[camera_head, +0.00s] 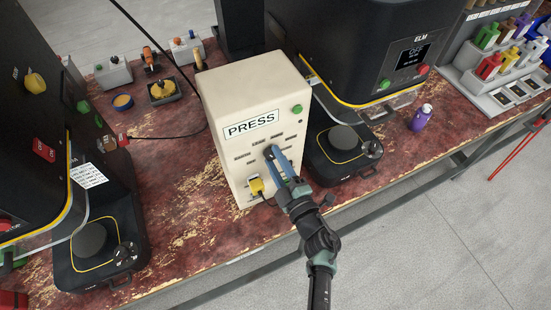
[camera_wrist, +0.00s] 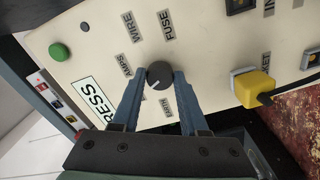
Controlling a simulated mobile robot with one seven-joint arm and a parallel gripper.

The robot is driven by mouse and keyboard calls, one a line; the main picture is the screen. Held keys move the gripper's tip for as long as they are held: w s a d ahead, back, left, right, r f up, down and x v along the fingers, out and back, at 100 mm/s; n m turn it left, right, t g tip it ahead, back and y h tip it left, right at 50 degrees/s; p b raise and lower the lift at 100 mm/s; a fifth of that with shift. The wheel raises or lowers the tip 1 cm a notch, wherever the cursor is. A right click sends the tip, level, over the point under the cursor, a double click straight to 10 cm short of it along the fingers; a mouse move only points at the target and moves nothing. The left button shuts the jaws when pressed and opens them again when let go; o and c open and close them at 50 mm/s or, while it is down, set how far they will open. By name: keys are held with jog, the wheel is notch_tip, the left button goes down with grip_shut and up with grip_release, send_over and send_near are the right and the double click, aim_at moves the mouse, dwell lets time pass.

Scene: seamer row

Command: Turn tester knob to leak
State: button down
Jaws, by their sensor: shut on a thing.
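The cream tester box (camera_head: 238,100), marked PRESS, stands upright on the bench. My gripper (camera_head: 271,154) reaches its front face from the lower right. In the wrist view my gripper (camera_wrist: 160,78) has its two blue fingers on either side of a round dark knob (camera_wrist: 158,72) and is shut on it. A short white mark on the knob points to the lower left of that picture. The labels WIRE (camera_wrist: 128,27), FUSE (camera_wrist: 168,24) and AMPS (camera_wrist: 126,65) lie around it. Another label (camera_wrist: 167,106) between the fingers is hard to read. I cannot make out a leak label.
A yellow plug (camera_wrist: 255,90) with a black cable sits on the tester's face beside the knob. A green button (camera_wrist: 59,51) is near the PRESS sign. Black machines (camera_head: 350,40) flank the box. A purple bottle (camera_head: 421,118) stands to the right.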

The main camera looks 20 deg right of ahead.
dwell(0.3)
jog(key=shift+c, duration=2.2)
grip_release()
jog(key=shift+s, duration=0.2)
jog(key=s+b, duration=0.1)
jog(key=s, duration=1.1)
jog(key=shift+s+d, duration=0.2)
jog(key=shift+s, duration=0.15)
